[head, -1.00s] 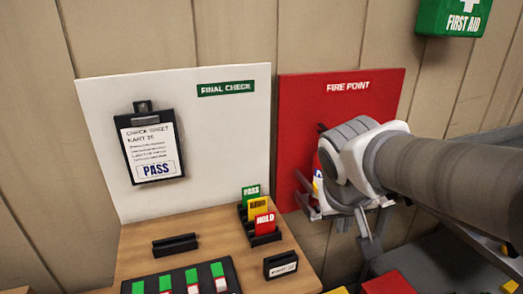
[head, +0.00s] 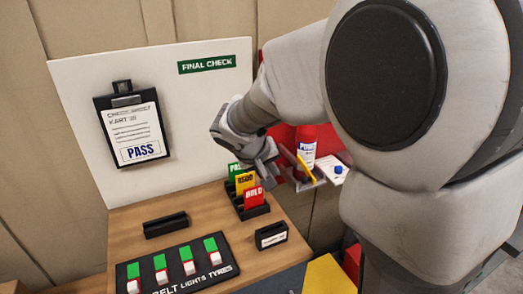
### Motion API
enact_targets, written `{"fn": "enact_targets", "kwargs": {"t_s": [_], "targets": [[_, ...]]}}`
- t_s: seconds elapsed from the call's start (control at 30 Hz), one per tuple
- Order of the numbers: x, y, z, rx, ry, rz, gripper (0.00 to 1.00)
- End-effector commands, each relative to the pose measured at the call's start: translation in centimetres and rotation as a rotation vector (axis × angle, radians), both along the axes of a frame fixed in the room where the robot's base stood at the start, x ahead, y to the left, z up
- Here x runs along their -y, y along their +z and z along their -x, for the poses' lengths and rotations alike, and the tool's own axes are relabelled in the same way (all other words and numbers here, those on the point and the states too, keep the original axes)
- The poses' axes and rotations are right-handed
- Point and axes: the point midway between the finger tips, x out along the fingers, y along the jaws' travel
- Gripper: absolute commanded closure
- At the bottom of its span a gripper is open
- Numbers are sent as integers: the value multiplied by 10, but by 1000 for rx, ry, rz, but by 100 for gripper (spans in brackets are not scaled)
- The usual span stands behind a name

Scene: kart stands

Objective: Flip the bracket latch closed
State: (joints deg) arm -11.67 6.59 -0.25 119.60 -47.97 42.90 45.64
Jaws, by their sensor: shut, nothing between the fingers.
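A red fire extinguisher (head: 307,138) with a white and blue label stands upright in a grey bracket (head: 291,181) in front of the red board. A thin yellow bar (head: 306,168) slants across the front of the bracket; it looks like the latch. I cannot tell whether it is fastened. My gripper (head: 272,176) is shut and empty, pointing down just left of the bracket and the yellow bar. I cannot tell whether it touches them. My arm hides much of the red board and some of the space around the bracket.
PASS and HOLD cards (head: 253,195) stand in a black rack below my gripper. A black switch panel (head: 180,265) and small black holders lie on the wooden bench (head: 130,222). A clipboard (head: 133,130) hangs on the white board. A white box (head: 334,170) sits right of the extinguisher.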

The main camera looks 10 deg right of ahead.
Motion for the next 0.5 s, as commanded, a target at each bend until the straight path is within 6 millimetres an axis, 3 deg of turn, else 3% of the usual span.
{"fn": "enact_targets", "kwargs": {"t_s": [0.27,0.5], "targets": [[3,-6,-2,-3,-1,1,100],[21,-39,-18,-6,-3,2,100]]}}
